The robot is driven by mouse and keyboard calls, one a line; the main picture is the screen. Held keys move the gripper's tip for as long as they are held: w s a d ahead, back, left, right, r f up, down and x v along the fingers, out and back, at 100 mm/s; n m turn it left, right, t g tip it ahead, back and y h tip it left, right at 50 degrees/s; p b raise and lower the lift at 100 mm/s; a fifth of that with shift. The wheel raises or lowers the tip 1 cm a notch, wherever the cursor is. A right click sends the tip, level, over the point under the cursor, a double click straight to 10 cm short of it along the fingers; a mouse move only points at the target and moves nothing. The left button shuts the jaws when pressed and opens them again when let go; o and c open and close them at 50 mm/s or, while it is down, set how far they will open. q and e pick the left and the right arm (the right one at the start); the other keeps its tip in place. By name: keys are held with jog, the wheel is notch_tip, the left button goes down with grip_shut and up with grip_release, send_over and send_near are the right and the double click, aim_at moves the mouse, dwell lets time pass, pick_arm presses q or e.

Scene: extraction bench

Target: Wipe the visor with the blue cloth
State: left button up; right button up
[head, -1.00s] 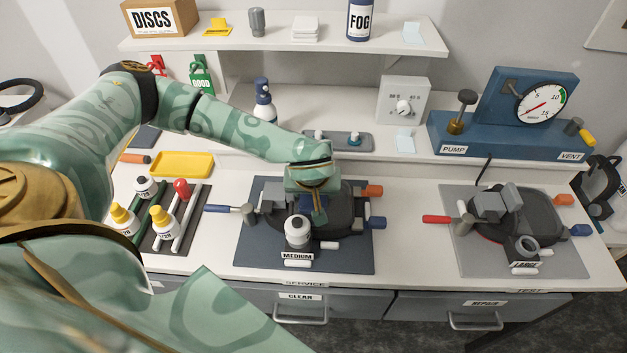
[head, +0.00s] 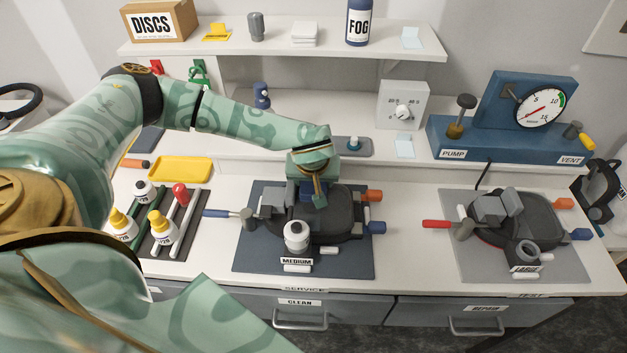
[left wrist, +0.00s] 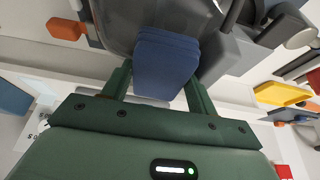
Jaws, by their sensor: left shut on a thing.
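The mask labelled MEDIUM lies on a dark blue mat (head: 252,258) in the middle of the bench, with its dark grey visor (head: 343,213) facing up. My left gripper (head: 318,196) is over the far part of this visor and hides some of it. In the left wrist view my left gripper (left wrist: 160,88) is shut on the folded blue cloth (left wrist: 167,62). The cloth lies across the view of the grey visor (left wrist: 118,22); I cannot tell whether they touch. My right gripper is not in view.
A second mask labelled LARGE (head: 540,215) lies on a grey mat at the right. White-and-yellow bottles (head: 162,228) and a yellow tray (head: 180,170) stand at the left. The pump unit (head: 455,135) is at the back right. Bare bench lies between the mats.

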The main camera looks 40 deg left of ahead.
pick_arm(q)
jog(key=shift+s+d+r+p, duration=0.15)
jog(key=shift+s+d+p, duration=0.35)
jog(key=shift+s, duration=0.3)
jog(key=shift+s+d+f+p, duration=0.1)
jog(key=shift+s+d+p, duration=0.25)
jog(key=shift+s, duration=0.25)
jog(key=shift+s+d+f+p, duration=0.1)
jog(key=shift+s+d+p, duration=0.25)
jog(key=shift+s, duration=0.2)
jog(key=shift+s+d+f, duration=0.1)
jog(key=shift+s+d, duration=0.1)
jog(key=shift+s, duration=0.1)
notch_tip(320, 180, up, 6)
jog(key=p, duration=0.6)
jog(key=shift+w, duration=0.1)
notch_tip(320, 180, up, 3)
jog(key=p, duration=0.3)
jog(key=shift+p, duration=0.35)
